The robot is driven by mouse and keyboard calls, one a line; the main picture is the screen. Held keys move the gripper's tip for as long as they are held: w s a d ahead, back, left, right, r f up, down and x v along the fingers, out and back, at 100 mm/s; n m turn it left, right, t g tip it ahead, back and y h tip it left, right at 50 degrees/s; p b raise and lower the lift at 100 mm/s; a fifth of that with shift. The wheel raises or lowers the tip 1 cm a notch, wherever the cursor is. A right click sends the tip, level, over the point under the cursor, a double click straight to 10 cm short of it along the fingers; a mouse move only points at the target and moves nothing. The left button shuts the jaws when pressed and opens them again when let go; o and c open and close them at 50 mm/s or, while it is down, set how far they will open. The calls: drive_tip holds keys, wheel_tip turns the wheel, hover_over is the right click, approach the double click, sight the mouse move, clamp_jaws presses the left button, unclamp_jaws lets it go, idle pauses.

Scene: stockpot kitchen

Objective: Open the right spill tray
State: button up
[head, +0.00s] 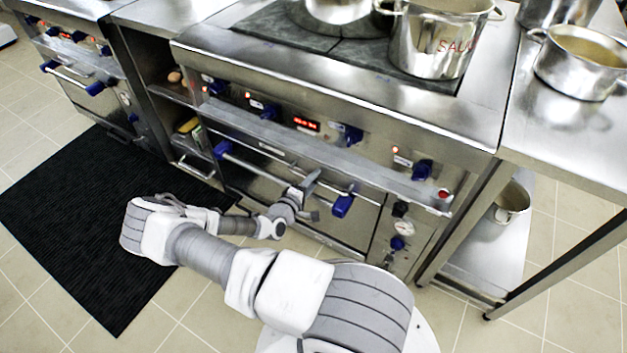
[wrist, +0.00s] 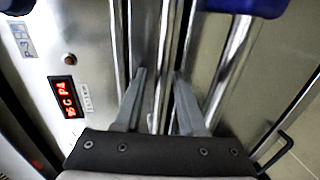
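The range's narrow steel spill-tray fronts lie below the ledge under the knobs. The right spill tray (head: 335,179) is partly hidden by my gripper in the head view and looks closed against the range. My gripper (head: 312,184) is at this strip, just above the oven handle (head: 268,169). In the wrist view my gripper (wrist: 159,75) is open, its two fingers on either side of a thin steel strip or lip (wrist: 162,50). I cannot tell whether the fingers touch it.
The blue-ended oven handle runs close below my gripper. A large stockpot (head: 432,45) stands on the range top, and another pot (head: 585,62) on the right counter. A black mat (head: 75,210) covers floor at left; tiled floor in front is free.

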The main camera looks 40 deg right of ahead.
clamp_jaws()
idle(1.2)
